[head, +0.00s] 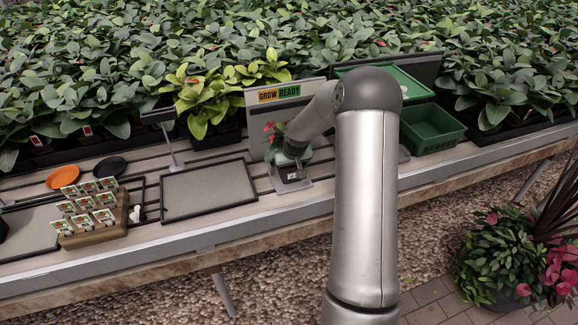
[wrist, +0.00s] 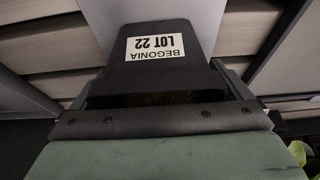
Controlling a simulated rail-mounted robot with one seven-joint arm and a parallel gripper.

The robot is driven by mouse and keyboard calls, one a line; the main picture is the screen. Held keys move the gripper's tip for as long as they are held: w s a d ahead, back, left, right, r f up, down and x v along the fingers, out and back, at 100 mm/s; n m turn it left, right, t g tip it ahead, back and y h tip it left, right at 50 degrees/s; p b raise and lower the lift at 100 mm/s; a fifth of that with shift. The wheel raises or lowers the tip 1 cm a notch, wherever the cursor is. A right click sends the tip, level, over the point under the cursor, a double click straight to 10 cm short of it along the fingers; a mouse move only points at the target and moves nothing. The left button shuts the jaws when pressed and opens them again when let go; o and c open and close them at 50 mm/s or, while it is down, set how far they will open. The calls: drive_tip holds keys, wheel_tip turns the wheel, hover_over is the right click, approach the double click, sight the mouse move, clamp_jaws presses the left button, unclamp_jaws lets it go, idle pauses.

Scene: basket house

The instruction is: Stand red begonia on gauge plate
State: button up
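The red begonia (head: 269,128) shows red flowers and green leaves beside my wrist in the head view. Its black tapered pot (wrist: 158,62), labelled "BEGONIA LOT 22", fills the middle of the wrist view. My gripper (head: 293,158) is at the pot; its fingers flank the pot on both sides in the wrist view (wrist: 160,92) and appear shut on it. A light grey plate (head: 293,188), seemingly the gauge plate, lies below the pot in front of an upright grey panel. Whether the pot's base touches the plate I cannot tell.
A "GROW READY" sign (head: 279,93) tops the upright panel. A black-rimmed grey tray (head: 208,190) lies to the left, with a wooden block of small labelled cards (head: 92,222) beyond it. A green crate (head: 431,127) stands right. Dense leafy plants fill the back.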

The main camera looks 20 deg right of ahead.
drive_tip(key=shift+r, duration=0.15)
drive_tip(key=shift+r, duration=0.25)
drive_tip(key=v, duration=1.1)
drive_tip(key=shift+s+r, duration=0.1)
drive_tip(key=shift+r, duration=0.05)
drive_tip(key=s+a+r+n+g, duration=0.15)
drive_tip(key=s+a+r, duration=0.25)
drive_tip(key=s+a, duration=0.75)
drive_tip(key=s+a+g, duration=0.1)
drive_tip(key=s+a, duration=0.2)
drive_tip(key=s, duration=0.7)
drive_tip(key=s+a+r+g, duration=0.1)
drive_tip(key=s+a, duration=0.3)
drive_tip(key=s, duration=0.7)
drive_tip(key=shift+r+g+y, duration=0.2)
drive_tip(key=shift+g+y, duration=0.1)
drive_tip(key=shift+g, duration=0.05)
